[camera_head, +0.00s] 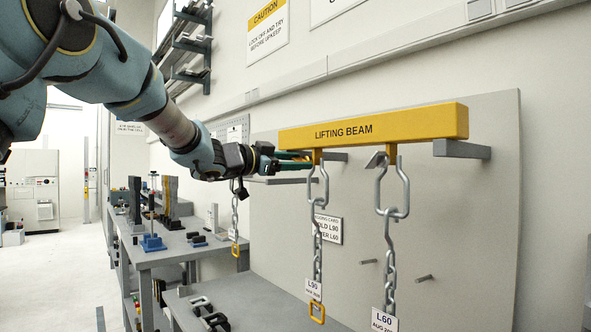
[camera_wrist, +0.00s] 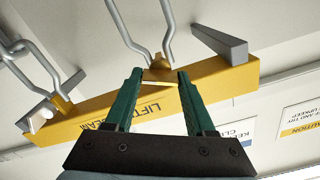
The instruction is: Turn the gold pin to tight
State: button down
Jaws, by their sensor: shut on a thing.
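The gold pin (camera_head: 309,157) sits at the top of the left shackle (camera_head: 318,190), under the left end of the yellow lifting beam (camera_head: 375,127). My gripper (camera_head: 306,161) reaches in from the left, and its green fingers are closed at the pin. In the wrist view my gripper (camera_wrist: 161,76) has its fingertips on either side of the gold pin (camera_wrist: 160,65). The fingers partly hide the pin, and I cannot tell how tight it is. A chain tagged L90 (camera_head: 314,289) hangs from this shackle and ends in a yellow link.
A second shackle (camera_head: 392,189) with a grey pin carries the L60 chain (camera_head: 384,320) to the right. Grey bracket arms (camera_head: 462,149) stick out of the wall panel (camera_head: 480,220) beside the beam. A workbench (camera_head: 165,260) with several fixtures stands at lower left.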

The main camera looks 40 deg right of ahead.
jog(key=shift+f+m+b, duration=0.1)
jog(key=shift+m+b, duration=1.9)
jog(key=shift+m, duration=1.3)
jog(key=shift+c, duration=1.2)
grip_release()
jog(key=a+b, duration=0.2)
jog(key=a, duration=0.8)
jog(key=shift+w+a+b, duration=0.25)
jog(key=shift+a+b, duration=0.1)
jog(key=shift+a, duration=0.05)
